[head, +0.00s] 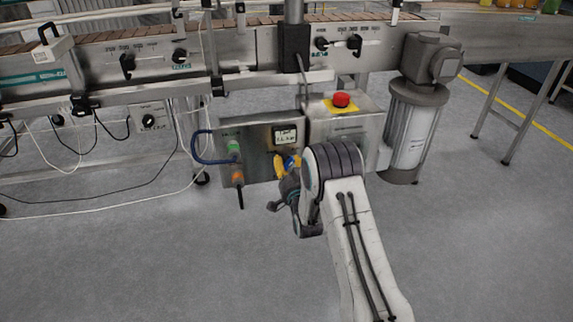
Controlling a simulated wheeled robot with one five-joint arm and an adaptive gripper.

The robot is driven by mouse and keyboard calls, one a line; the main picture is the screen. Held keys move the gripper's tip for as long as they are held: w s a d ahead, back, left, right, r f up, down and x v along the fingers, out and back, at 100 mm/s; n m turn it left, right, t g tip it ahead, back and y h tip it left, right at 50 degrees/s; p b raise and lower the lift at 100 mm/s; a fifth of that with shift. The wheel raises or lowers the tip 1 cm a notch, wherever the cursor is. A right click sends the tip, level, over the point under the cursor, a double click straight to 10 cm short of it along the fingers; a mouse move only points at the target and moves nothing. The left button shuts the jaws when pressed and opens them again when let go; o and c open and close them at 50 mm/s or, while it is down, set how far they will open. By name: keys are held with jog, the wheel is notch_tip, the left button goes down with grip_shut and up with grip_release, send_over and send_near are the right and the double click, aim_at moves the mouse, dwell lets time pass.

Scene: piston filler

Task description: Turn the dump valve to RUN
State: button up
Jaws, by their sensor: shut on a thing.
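A steel control box (258,148) hangs under the conveyor in the head view. A yellow handle (279,165) with a bit of blue beside it shows low on its front, below the small display. It looks like the dump valve's handle, but its label and RUN mark cannot be read. My gripper (287,182) is at this handle, in front of the box, and appears shut on it. My wrist and the gripper hide part of the handle, so its exact angle is unclear.
A red emergency button (341,99) on a yellow plate sits above right of the handle. A motor cylinder (411,130) stands right. The floor in front is clear.

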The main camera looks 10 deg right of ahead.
jog(key=shift+w+a+r+m, duration=0.1)
jog(key=shift+r+m, duration=0.25)
jog(key=shift+m, duration=0.25)
jog(key=o, duration=1.1)
jog(key=shift+f, duration=0.1)
jog(key=shift+o, duration=0.4)
jog(key=shift+f, duration=0.1)
jog(key=s, duration=1.2)
